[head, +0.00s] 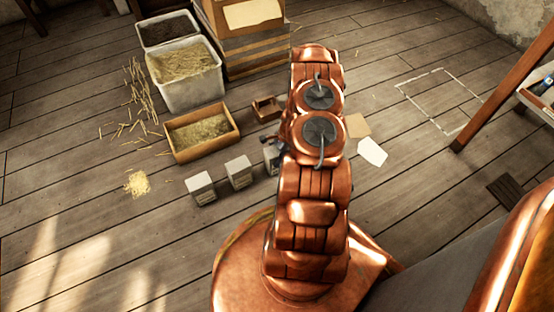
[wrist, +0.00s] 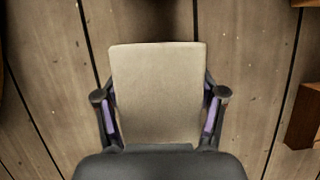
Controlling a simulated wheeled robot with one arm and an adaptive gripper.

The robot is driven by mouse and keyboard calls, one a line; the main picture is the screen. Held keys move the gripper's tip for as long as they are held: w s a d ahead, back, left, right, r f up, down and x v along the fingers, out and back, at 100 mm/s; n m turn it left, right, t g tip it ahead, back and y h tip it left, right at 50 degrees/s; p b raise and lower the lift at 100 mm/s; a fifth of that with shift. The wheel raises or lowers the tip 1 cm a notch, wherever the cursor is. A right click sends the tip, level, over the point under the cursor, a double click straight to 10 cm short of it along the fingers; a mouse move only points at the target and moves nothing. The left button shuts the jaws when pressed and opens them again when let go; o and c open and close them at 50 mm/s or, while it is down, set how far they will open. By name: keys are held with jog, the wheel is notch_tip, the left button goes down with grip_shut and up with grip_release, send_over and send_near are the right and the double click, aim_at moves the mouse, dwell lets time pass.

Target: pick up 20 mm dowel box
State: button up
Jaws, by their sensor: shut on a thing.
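In the wrist view, a plain pale beige box (wrist: 157,92) is between the two fingers of my gripper (wrist: 160,96). The fingers are shut on its left and right sides. No label shows on its visible face, so I cannot tell its size marking. In the head view, two similar pale boxes stand on the floor: one at the left (head: 200,189) and one to its right (head: 238,171). My gripper (head: 271,156) shows beside my arm, right of them, mostly hidden by the arm. I cannot tell whether the held box touches the floor.
A wooden tray of shavings (head: 203,133) lies behind the boxes, with a small wooden box (head: 266,109) to its right. A white bin of straw (head: 186,77) stands farther back. Paper sheets (head: 372,152) lie right of my arm. The floor at the front left is clear.

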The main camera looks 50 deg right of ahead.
jog(key=c, duration=0.4)
jog(key=shift+c, duration=0.3)
jog(key=shift+r, duration=0.15)
